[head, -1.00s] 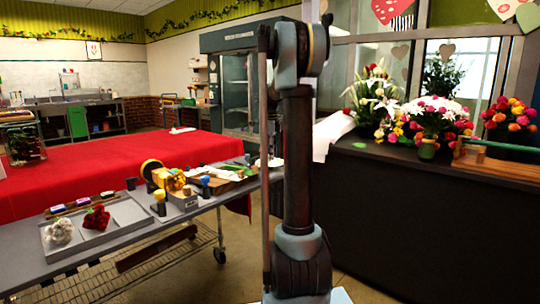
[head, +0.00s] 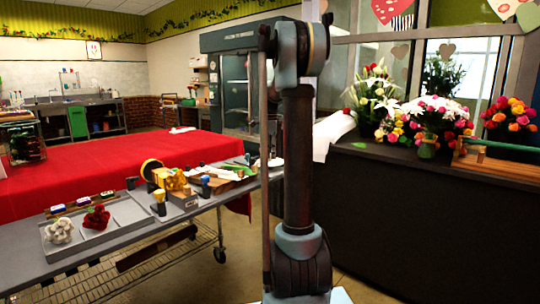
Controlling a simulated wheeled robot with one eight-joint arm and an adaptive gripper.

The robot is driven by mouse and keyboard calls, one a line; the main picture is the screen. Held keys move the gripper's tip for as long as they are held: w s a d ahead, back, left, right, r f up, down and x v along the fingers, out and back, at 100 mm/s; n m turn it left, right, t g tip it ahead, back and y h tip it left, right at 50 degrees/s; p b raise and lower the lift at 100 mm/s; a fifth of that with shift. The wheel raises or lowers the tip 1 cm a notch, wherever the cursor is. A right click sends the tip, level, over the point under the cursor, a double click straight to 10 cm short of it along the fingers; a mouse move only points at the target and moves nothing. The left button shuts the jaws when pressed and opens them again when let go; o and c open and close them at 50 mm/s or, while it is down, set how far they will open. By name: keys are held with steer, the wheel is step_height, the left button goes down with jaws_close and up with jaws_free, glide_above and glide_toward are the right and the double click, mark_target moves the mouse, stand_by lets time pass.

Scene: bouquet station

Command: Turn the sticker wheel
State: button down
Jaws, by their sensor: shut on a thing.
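A round yellow disc (head: 151,168) stands upright on the grey bench, beside a bulky yellow-orange piece (head: 172,180). The disc looks like the sticker wheel, but it is too small here to be sure. My arm rises in the middle of the view, in front of and to the right of these things. My gripper does not show; it is hidden or outside the frame.
The grey bench (head: 37,268) also carries a tray (head: 127,213) with white and red flowers, small dark boxes, and yellow-capped and blue-capped pieces. A red-covered table (head: 105,158) stands behind. A dark counter (head: 420,220) with bouquets is at the right.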

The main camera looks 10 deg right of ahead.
steer(key=shift+w, duration=0.1)
steer(key=c, duration=1.3)
jaws_free()
steer(key=m, duration=0.3)
step_height(320, 180, up, 17)
steer(key=shift+s+a+f+n+t, duration=0.25)
steer(key=shift+s+a+f+n, duration=0.7)
steer(key=shift+s+f+n, duration=3.25)
steer(key=shift+s+a+f+n+t, duration=0.2)
steer(key=shift+s+a+f+n, duration=1.5)
steer(key=shift+s, duration=4.75)
steer(key=shift+s+a+f+n+t, duration=0.2)
steer(key=shift+s+f+n, duration=2.2)
steer(key=shift+s+f, duration=2.15)
